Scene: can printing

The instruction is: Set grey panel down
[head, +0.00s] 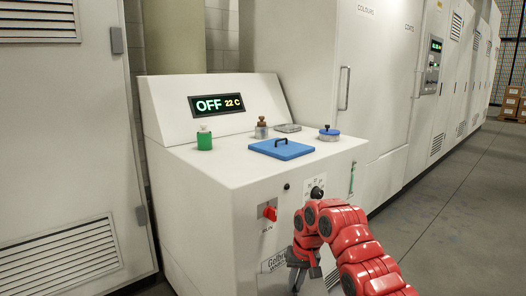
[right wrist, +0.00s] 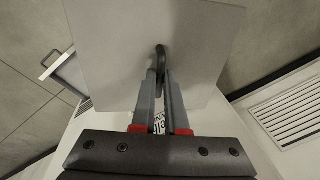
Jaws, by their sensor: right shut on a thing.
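The grey panel (right wrist: 110,60) is a flat, light grey plate with a dark handle (right wrist: 161,58) in the right wrist view. My right gripper (right wrist: 161,80) is shut on that handle, and the plate spreads out beyond the fingertips. In the head view my right gripper (head: 297,278) is low in front of the white machine (head: 200,220), pointing down. My left gripper is not in view.
Floor (head: 440,200) at right is clear.

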